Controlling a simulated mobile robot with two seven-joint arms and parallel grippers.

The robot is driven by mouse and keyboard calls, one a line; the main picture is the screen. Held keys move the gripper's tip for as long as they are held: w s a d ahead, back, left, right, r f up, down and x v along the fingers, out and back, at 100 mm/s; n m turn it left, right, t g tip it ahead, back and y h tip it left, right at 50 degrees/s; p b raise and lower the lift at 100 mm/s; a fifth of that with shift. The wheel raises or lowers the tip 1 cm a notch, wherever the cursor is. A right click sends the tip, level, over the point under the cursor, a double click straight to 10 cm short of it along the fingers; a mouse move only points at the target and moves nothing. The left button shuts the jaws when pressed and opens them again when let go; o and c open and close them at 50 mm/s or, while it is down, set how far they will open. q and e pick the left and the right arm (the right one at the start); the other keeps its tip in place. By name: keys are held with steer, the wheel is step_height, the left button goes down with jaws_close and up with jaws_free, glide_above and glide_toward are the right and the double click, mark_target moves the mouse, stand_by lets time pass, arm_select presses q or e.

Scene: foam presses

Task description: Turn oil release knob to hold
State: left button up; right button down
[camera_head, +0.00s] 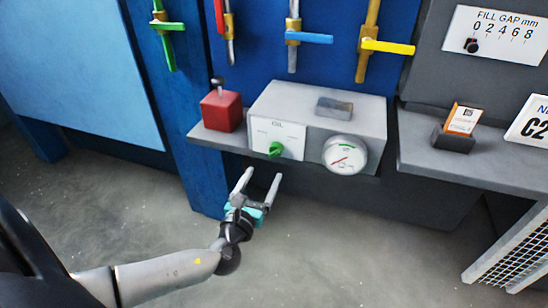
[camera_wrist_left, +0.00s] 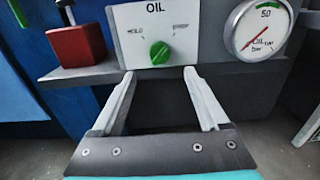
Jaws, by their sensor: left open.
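The oil release knob (camera_head: 275,149) is green and sits on the white OIL plate (camera_head: 262,134) on the front of a grey box. In the left wrist view the knob (camera_wrist_left: 160,53) lies between a left label that reads like HOLD and a less clear right label. Its ridge seems to lean to the upper right, but this is hard to tell. My left gripper (camera_head: 264,175) is open and empty, below and in front of the knob and apart from it. In the left wrist view its fingertips (camera_wrist_left: 160,73) frame the space just under the knob. My right gripper is not in view.
A round gauge (camera_head: 345,155) is right of the knob, and a red block (camera_head: 221,110) stands left of the grey box (camera_head: 318,100) on the shelf. Coloured valve levers hang above. A small card holder (camera_head: 453,140) stands on the right shelf. The floor below is open.

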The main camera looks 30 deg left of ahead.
mark_target(273, 156)
arm_select(q)
steer(key=shift+b+x, duration=0.8)
steer(key=shift+x, duration=3.65)
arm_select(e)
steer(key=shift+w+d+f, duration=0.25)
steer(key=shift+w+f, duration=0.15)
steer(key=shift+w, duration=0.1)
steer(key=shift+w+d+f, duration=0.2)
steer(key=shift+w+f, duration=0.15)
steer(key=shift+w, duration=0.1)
arm_select(q)
jaws_close()
